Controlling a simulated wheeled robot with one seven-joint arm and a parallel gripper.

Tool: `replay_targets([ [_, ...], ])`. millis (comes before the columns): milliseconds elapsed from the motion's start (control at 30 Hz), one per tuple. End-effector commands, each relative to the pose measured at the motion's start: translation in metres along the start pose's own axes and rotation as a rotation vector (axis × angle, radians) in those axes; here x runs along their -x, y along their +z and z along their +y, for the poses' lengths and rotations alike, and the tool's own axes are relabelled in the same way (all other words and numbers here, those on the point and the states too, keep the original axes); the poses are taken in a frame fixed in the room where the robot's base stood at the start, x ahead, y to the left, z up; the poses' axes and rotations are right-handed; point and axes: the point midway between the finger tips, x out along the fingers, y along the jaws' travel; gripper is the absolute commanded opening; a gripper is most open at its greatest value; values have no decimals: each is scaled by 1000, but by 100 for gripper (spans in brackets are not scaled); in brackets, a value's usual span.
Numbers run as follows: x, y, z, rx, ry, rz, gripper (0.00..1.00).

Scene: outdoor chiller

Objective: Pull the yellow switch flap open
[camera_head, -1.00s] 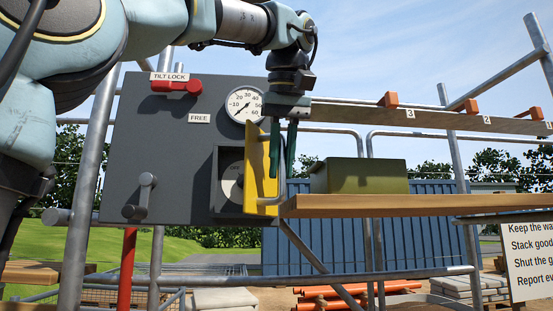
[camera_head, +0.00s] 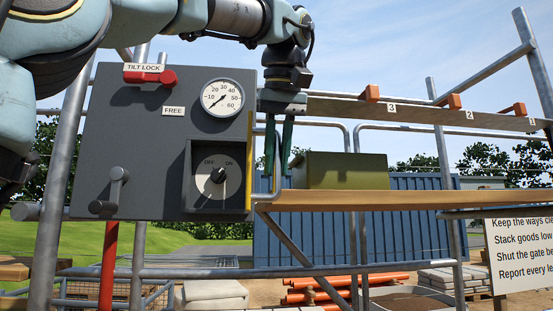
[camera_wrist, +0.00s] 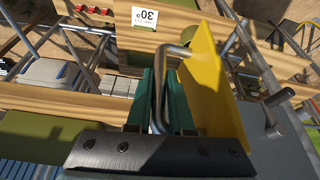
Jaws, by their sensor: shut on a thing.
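The yellow switch flap (camera_head: 249,160) stands out from the right side of the grey panel's recess and shows almost edge-on in the head view. In the wrist view its yellow face (camera_wrist: 208,85) is broad and carries a grey bar handle (camera_wrist: 160,85). My gripper (camera_head: 278,172) points down just right of the flap, its green fingers shut on the handle, one on each side of it in the wrist view (camera_wrist: 160,95). The recess is uncovered and shows a rotary switch (camera_head: 217,176) with OFF and ON marks.
The grey panel (camera_head: 110,140) has a gauge (camera_head: 222,97), a red TILT LOCK lever (camera_head: 150,76) and a grey crank (camera_head: 112,190). Right of my gripper, a wooden shelf (camera_head: 420,198) bears an olive box (camera_head: 345,171), close to the fingers. A numbered plank (camera_head: 420,112) runs above.

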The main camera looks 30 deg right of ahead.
Motion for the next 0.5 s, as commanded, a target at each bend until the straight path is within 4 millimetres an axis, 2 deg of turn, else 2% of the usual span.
replay_targets([
  [200, -1, 0, 1, -2, -1, -2, 0],
  [233, -1, 0, 1, -2, -1, -2, 21],
  [500, -1, 0, 0, -1, -1, -1, 50],
])
